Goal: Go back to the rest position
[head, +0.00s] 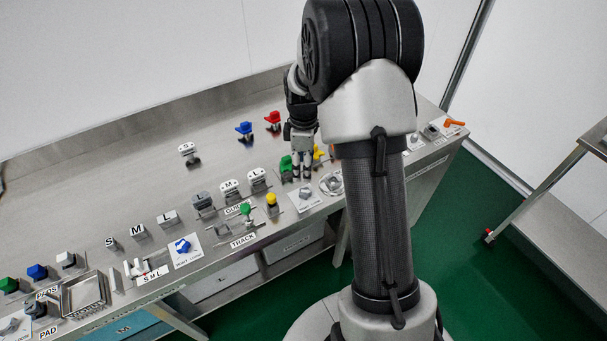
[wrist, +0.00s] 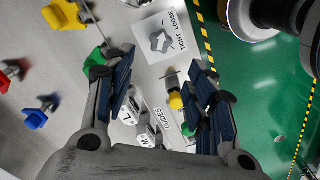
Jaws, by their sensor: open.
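My gripper (head: 302,165) hangs over the steel bench near its front edge, in front of the green and yellow parts. The finger tips point toward a grey star-shaped knob (wrist: 161,41) on a white card marked TIGHT LOOSE. The arm hides part of the bench to the right of the gripper.
The bench (head: 120,190) carries blue (head: 245,128) and red (head: 272,118) parts behind, guide blocks marked S, M and L, a yellow knob (head: 271,199), and a metal tray (head: 84,296) at left. An orange handle (head: 454,123) is at the right end. Green floor (head: 470,260) is clear.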

